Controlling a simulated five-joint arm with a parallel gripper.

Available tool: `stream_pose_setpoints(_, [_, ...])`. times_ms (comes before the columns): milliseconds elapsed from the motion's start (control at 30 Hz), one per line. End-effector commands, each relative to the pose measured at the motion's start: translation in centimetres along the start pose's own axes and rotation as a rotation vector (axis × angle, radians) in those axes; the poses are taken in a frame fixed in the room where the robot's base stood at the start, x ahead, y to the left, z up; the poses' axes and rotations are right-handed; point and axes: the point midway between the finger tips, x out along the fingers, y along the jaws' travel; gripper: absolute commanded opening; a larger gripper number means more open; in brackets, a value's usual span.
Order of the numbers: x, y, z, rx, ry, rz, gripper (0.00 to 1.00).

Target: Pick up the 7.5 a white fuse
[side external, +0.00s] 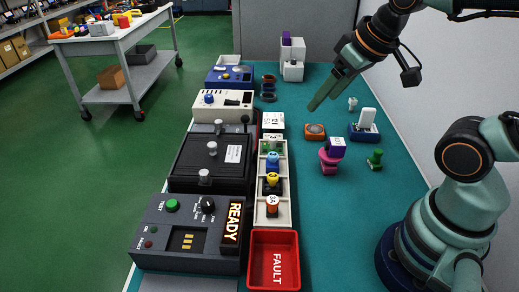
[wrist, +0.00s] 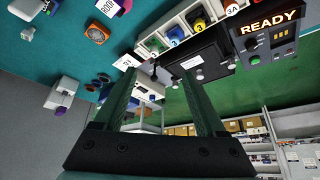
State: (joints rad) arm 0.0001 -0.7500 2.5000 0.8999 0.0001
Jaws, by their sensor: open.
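A small white peg-like piece (side external: 352,103) stands on the teal bench at the right, behind a blue block with a white upright part (side external: 367,119). It looks like the white fuse, but I cannot read a rating on it. In the wrist view a small white piece (wrist: 28,33) at the upper left appears to be the same one. My gripper (side external: 312,106) hangs above the bench, to the left of the white piece and clear of it. In the wrist view my gripper (wrist: 155,68) has its two green fingers apart, with nothing held between them.
An orange block (side external: 315,132), a purple-and-pink stack (side external: 332,155) and a green peg (side external: 375,159) stand nearby. A READY panel (side external: 185,243) is at left.

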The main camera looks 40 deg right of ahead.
Motion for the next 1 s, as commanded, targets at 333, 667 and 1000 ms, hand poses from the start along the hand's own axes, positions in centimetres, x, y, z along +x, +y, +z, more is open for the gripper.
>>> stream_pose_setpoints(333, [1.9,2.9,-2.5,0.031,0.027,0.045,0.73])
stream_pose_setpoints(667, [8.6,15.0,-7.2,0.105,0.123,0.21,0.73])
stream_pose_setpoints(1000, [15.3,30.0,-4.5,0.162,0.186,0.417,0.73])
